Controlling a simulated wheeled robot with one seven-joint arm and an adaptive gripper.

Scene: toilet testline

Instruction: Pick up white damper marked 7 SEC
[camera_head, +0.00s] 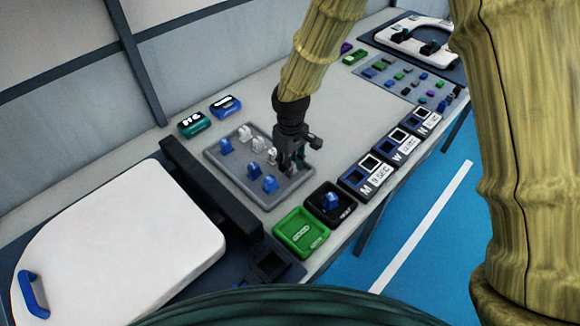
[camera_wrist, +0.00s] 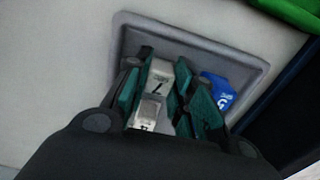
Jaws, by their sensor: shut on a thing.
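My gripper (camera_head: 298,163) is over the right part of a grey tray (camera_head: 285,198) on the bench. In the wrist view its green-padded fingers (camera_wrist: 164,88) are shut on a white damper marked 7 (camera_wrist: 161,76). The small print on it is too blurred to read. A second white piece (camera_wrist: 148,112) shows nearer my palm, between the fingers. A blue damper (camera_wrist: 219,92) stands just right of the fingers. In the head view the held damper is largely hidden by my gripper. I cannot tell whether it is clear of the tray.
White dampers (camera_head: 258,144) and blue dampers (camera_head: 254,170) stand left of my gripper on the tray. A green bin (camera_head: 301,232) and a black bin (camera_head: 347,212) holding a blue damper are in front. Labelled fixtures (camera_head: 367,176) line the right edge. A white toilet lid (camera_head: 120,250) lies left.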

